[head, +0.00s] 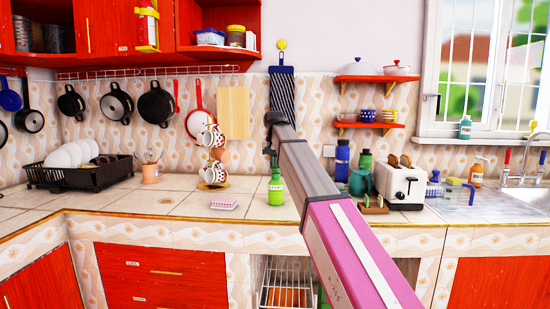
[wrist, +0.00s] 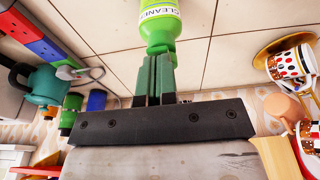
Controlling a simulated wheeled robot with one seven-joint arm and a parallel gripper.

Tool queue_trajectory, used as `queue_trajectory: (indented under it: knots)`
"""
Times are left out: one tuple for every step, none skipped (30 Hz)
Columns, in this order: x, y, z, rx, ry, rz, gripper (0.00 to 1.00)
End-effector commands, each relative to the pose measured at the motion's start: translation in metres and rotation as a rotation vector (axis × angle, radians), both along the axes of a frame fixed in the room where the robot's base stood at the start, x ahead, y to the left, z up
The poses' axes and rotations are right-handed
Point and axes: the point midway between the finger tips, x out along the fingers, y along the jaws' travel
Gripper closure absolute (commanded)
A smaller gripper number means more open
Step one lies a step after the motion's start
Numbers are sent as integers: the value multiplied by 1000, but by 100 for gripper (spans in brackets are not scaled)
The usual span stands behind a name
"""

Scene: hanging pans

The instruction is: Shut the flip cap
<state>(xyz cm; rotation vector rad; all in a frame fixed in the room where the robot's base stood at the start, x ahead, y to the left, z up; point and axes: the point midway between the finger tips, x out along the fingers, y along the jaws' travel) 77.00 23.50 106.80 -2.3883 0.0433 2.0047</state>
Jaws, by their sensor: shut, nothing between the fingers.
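A green bottle with a white label reading "CLEANER" (head: 276,191) stands upright on the tiled counter, just left of my arm. In the wrist view the bottle (wrist: 160,15) is at the top, with its green cap (wrist: 160,47) towards my fingers. My gripper (wrist: 157,60) is shut and empty, its fingertips pointing at the cap, very close to it. I cannot tell whether they touch. The fingers partly hide the cap, and its lid position is not clear. In the head view my gripper (head: 270,152) is small, just above the bottle.
A mug rack (head: 213,172) and a pink-and-white item (head: 223,204) stand left of the bottle. A blue bottle (head: 342,158), a teal kettle (head: 360,182) and a toaster (head: 399,183) are to the right. Pans hang on the wall behind. The counter in front of the rack is mostly clear.

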Motion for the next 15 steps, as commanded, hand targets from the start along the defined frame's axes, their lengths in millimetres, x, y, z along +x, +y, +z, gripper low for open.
queue_trajectory:
  knots:
    - [0,0,-1,0,0,0,100]
    - [0,0,-1,0,0,0,100]
    - [0,0,-1,0,0,0,100]
    - [0,0,-1,0,0,0,100]
    - [0,0,0,0,0,0,100]
    - [0,0,0,0,0,0,100]
    - [0,0,0,0,0,0,100]
    - [0,0,0,0,0,0,100]
    - [0,0,0,0,-2,0,100]
    - [-1,0,-1,0,-5,0,100]
    - [-2,0,-1,0,-12,0,100]
    - [-4,0,-3,-1,-27,0,100]
    - [-5,0,-4,-1,-41,0,100]
    - [-7,0,-5,-2,-60,0,100]
    - [-9,0,-7,-2,-87,0,100]
